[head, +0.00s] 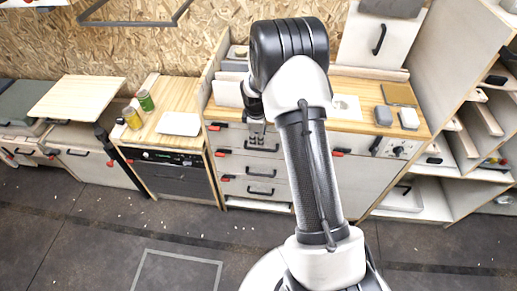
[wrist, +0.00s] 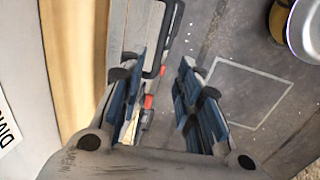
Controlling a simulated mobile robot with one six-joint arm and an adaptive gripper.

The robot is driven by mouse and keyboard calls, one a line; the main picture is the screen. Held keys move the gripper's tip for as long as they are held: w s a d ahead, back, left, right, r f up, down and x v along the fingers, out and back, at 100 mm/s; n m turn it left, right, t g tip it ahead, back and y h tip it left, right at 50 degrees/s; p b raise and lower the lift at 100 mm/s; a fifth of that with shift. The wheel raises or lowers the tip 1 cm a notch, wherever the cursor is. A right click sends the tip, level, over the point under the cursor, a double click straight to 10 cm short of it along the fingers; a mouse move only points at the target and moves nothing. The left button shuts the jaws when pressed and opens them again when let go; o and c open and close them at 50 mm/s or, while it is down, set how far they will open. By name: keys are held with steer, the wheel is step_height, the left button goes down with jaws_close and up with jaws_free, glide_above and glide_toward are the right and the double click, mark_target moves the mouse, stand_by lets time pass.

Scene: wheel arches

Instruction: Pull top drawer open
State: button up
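The top drawer (head: 232,137) is the uppermost of several pale drawers under the wooden worktop. It looks shut, its front flush with those below. Its black bar handle (head: 262,147) is just below my gripper (head: 257,133), which points down in front of the drawer front. In the wrist view my gripper (wrist: 164,64) is open, its blue-padded fingers apart with nothing clamped. Black handles (wrist: 172,42) and red latches show beyond and between the fingers. I cannot tell whether a finger touches the top handle.
The wooden worktop (head: 362,117) juts above the drawers and holds small grey boxes. A dark oven front (head: 172,180) stands to the left, with jars (head: 132,117) and a white tray (head: 179,124) above it. Open shelves stand at the right. The floor (head: 85,225) in front is clear.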

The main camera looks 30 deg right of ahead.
mark_target(259, 150)
steer(key=f, duration=0.3)
steer(key=w+f+b, duration=0.1)
steer(key=f, duration=0.1)
steer(key=d+f+b, duration=0.1)
steer(key=f, duration=0.2)
steer(key=shift+w+f, duration=0.2)
steer(key=shift+f, duration=0.1)
steer(key=shift+c, duration=0.5)
jaws_close()
